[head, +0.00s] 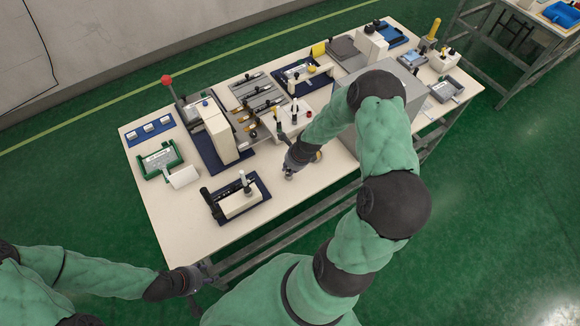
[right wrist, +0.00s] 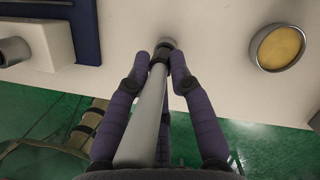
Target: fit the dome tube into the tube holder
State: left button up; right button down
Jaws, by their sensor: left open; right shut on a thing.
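My right gripper (head: 291,168) is low over the front part of the table, shut on a slim pale grey tube, apparently the dome tube (right wrist: 150,115). In the right wrist view the tube runs between the purple fingers, with a dark collar and rounded grey far end. I cannot tell whether that end touches the table. A white block on a navy base (head: 236,203), apparently the tube holder, lies left of this gripper, apart from it. An upright piece stands on the block. The block shows partly in the right wrist view (right wrist: 45,32). My left gripper (head: 199,277) is open and empty, off the table's front edge.
A round dish with a yellow inside (right wrist: 278,48) sits right of the held tube. A white stand with small upright pieces (head: 291,121) is behind my right gripper. A green-framed fixture (head: 160,160) is at the left. The table between block and gripper is clear.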

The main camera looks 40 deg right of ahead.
jog(key=shift+f, duration=0.35)
jog(key=c, duration=1)
grip_release()
jog(key=shift+r, duration=0.1)
jog(key=v, duration=1.2)
